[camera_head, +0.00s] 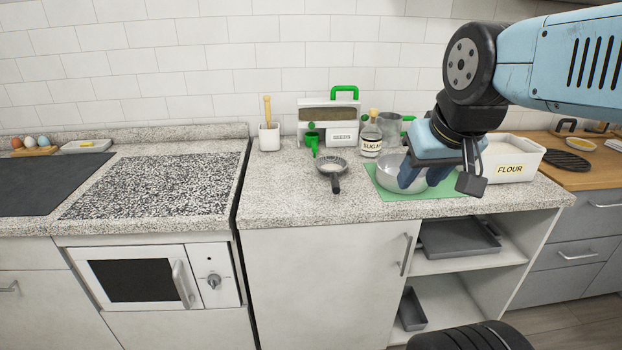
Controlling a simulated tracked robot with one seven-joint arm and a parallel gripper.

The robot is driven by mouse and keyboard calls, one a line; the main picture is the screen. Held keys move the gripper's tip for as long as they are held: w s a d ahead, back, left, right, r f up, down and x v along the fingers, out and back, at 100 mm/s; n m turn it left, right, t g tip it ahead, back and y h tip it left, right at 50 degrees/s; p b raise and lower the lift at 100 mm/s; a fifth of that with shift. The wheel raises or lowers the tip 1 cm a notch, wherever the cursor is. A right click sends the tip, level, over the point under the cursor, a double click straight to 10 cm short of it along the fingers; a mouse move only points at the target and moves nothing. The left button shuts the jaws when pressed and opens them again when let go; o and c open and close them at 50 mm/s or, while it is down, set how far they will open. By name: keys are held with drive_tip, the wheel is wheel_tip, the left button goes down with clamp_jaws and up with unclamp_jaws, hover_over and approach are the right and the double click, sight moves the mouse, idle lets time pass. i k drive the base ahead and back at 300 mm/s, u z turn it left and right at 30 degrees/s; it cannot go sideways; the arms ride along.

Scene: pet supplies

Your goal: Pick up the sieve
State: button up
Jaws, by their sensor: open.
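The sieve (331,166) looks like a small round grey mesh pan. It lies on the speckled counter left of the green mat, with its dark handle pointing toward the front edge. My gripper (440,183) is open, with its fingers pointing down. It is to the right of the sieve and apart from it, in front of a metal bowl (391,173) and partly covering it. I cannot tell whether the fingers touch the bowl.
The green mat (452,204) lies under the bowl. A flour box (512,160) stands to the right. A sugar jar (371,139), a seeds container (329,118) and a white holder (269,138) stand behind the sieve. The counter (285,195) left of the sieve is clear.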

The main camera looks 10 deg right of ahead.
sight(332, 166)
drive_tip(key=z, duration=0.2)
drive_tip(key=i, duration=0.85)
drive_tip(key=u, duration=0.1)
